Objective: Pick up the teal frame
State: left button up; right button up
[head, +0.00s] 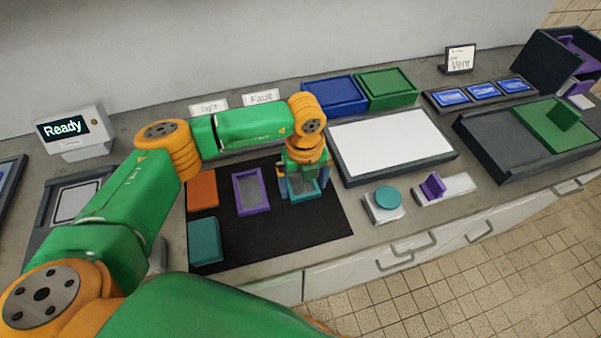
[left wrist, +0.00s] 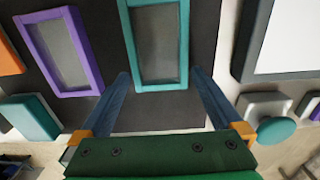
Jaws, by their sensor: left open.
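The teal frame (left wrist: 133,45) is a rectangle with a grey middle, lying on the black mat (head: 270,240). In the head view the teal frame (head: 307,197) is partly hidden under my left gripper (head: 304,187). My left gripper is open and points down over it. In the left wrist view the two blue fingers of the gripper (left wrist: 160,76) stand apart, one at each side of the frame's near end. Nothing is held between them. I cannot tell the exact height of the fingertips. My right gripper is not in view.
A purple frame (head: 240,195) lies left of the teal one. An orange block (head: 202,189) and a teal block (head: 205,241) are farther left. A white panel in a dark tray (head: 390,142) lies right of the mat. A round teal knob (head: 388,197) stands near the front edge.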

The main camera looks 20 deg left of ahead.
pick_arm(q)
jog(key=shift+w+f, duration=0.1)
jog(key=shift+f, duration=0.35)
jog(key=shift+r, duration=0.1)
jog(key=c, duration=1.1)
jog(key=shift+c, duration=0.3)
